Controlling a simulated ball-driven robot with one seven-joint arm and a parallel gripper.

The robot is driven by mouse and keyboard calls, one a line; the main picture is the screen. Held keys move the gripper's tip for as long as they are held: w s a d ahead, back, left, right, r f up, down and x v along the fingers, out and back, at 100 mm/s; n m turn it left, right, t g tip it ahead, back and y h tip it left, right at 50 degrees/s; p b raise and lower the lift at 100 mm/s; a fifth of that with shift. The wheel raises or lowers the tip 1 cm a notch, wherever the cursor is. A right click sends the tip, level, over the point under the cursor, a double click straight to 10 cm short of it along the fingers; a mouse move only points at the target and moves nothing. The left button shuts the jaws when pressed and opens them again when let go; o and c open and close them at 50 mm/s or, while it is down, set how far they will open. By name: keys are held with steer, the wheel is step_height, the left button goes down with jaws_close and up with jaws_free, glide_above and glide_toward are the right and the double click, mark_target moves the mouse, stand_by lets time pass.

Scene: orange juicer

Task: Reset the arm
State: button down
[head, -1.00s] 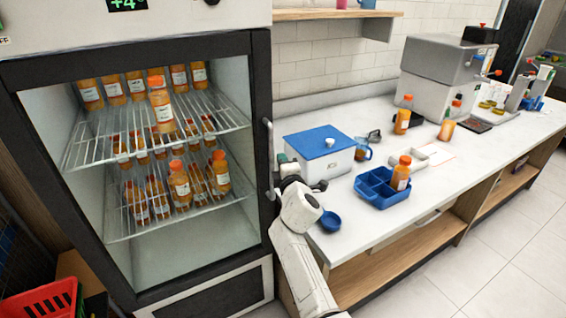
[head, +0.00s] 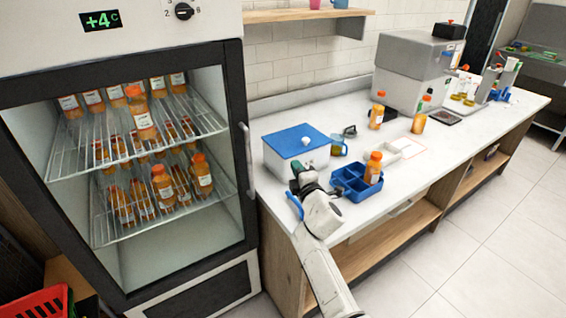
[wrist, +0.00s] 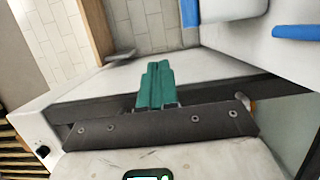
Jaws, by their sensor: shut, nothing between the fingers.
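My gripper (head: 297,172) is in front of the white box with the blue lid (head: 296,142), near the counter's left end. In the wrist view its green fingers (wrist: 156,85) are closed together with nothing between them. My arm reaches up from the bottom of the head view, bent at the wrist. A small blue round piece (head: 295,206) is partly hidden behind my arm. The blue divided tray (head: 345,185) stands just right of my gripper, with an orange bottle (head: 373,168) in it.
A fridge (head: 232,110) with several orange bottles on wire shelves stands left, its handle (head: 246,155) near my arm. The white counter (head: 440,145) holds two more bottles, a glass jug (head: 338,146) and a grey machine (head: 410,75). A red basket (head: 40,305) is at lower left. Floor at right is clear.

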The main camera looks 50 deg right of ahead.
steer(key=shift+s+d, duration=0.45)
steer(key=shift+s, duration=0.1)
steer(key=shift+s+f, duration=0.1)
steer(key=s+a+f+m+g+y, duration=0.4)
steer(key=s+a+f+m+g, duration=0.5)
steer(key=s+a+f, duration=0.4)
steer(key=s+a+m+g+y, duration=0.2)
steer(key=s+a+g+y, duration=0.3)
steer(key=s+a, duration=1.2)
steer(key=shift+s+a+f+m+y, duration=0.3)
steer(key=shift+s+m+y, duration=0.1)
steer(key=shift+s, duration=0.3)
